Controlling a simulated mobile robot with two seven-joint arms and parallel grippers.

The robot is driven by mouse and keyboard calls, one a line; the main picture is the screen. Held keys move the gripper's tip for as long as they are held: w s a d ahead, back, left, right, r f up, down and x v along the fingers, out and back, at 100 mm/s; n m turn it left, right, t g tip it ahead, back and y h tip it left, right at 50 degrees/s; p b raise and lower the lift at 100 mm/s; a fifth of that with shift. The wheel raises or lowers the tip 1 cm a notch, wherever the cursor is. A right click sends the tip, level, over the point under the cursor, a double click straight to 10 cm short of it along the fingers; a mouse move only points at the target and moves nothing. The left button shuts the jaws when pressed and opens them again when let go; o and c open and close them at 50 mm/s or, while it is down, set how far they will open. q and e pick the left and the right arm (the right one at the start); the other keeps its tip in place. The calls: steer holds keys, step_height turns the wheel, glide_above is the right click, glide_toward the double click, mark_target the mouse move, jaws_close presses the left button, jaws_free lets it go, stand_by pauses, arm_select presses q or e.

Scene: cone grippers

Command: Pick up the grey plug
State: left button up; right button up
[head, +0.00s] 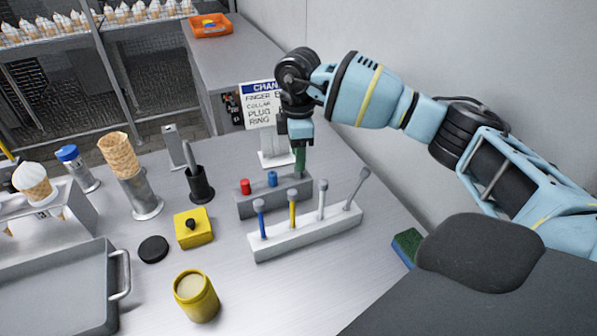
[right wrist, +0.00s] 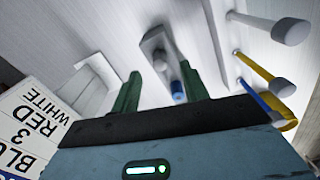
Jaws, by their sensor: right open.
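The grey rack (head: 274,200) holds a red plug (head: 245,186) and a blue plug (head: 272,178). My right gripper (head: 300,168) points down over the rack's right end, its green fingers hiding most of that spot in the head view. In the right wrist view the grey plug (right wrist: 160,62) stands in the rack (right wrist: 152,40) in the gap between the two open fingers (right wrist: 160,76). The blue plug (right wrist: 178,92) is nearer the palm. Whether the fingers touch the grey plug cannot be told. My left gripper is out of view.
A white rack (head: 305,234) with several coloured-handled tools stands just in front. A sign (head: 262,105) stands close behind the gripper. A black cup (head: 199,185), yellow box (head: 194,229) and yellow jar (head: 195,296) are left. The wall is close at right.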

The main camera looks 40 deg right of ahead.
steer(key=shift+f, duration=1.35)
steer(key=shift+c, duration=0.4)
jaws_close()
steer(key=shift+r, duration=0.1)
step_height(320, 180, up, 10)
